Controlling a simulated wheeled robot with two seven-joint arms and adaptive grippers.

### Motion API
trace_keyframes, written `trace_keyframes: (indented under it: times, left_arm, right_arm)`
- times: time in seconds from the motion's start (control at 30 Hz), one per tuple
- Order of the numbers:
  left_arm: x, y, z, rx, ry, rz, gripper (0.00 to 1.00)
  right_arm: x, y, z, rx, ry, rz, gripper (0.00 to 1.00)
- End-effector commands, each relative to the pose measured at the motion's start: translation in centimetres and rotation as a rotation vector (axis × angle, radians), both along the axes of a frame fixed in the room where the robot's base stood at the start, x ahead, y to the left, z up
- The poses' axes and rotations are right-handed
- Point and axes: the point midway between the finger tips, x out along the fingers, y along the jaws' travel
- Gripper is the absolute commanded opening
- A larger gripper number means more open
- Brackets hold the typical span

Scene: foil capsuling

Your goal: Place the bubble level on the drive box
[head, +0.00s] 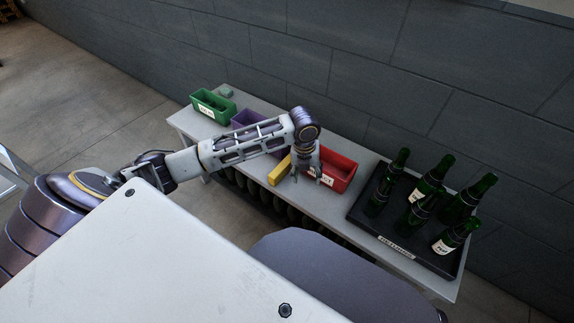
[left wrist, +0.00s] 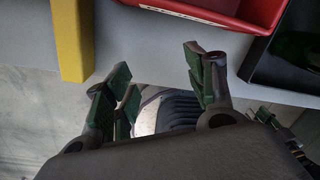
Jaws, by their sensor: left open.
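A plain yellow bar (head: 280,170), which looks like the bubble level, lies on the grey bench near its front edge, left of the red bin. It also shows at the upper left of the left wrist view (left wrist: 73,40). My left gripper (head: 306,173) is over the front of the bench, just right of the bar and in front of the red bin. In the left wrist view its green-padded fingers (left wrist: 158,78) are apart with nothing between them. The bar is outside the fingers, to their left. I cannot identify the drive box for certain. My right gripper is out of view.
A green bin (head: 211,116), a purple bin (head: 246,119) and a red bin (head: 340,173) stand along the bench (head: 375,228). A black tray (head: 365,213) with several dark green bottles (head: 460,200) is at the right. A grey wall runs behind the bench.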

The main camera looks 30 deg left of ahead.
Motion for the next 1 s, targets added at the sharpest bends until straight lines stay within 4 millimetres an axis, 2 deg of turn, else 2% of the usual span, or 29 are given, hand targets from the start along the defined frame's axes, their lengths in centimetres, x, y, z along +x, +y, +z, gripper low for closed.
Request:
trace_keyframes:
  times: [0.3, 0.6, 0.77, 1.0]
  left_arm:
    - [2.8, 5.6, 2.7, 0.066, 0.026, -0.26, 0.55]
    - [4.6, 10.4, 5.5, 0.089, 0.05, -0.451, 0.55]
    - [4.8, 11.5, 6.1, 0.091, 0.056, -0.493, 0.55]
    - [4.8, 11.5, 6.2, 0.09, 0.057, -0.5, 0.55]
  right_arm:
    - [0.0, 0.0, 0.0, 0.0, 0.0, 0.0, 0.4]
    - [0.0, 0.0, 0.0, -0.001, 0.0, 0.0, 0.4]
    - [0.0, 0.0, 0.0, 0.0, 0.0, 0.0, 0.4]
    - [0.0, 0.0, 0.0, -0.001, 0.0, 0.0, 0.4]
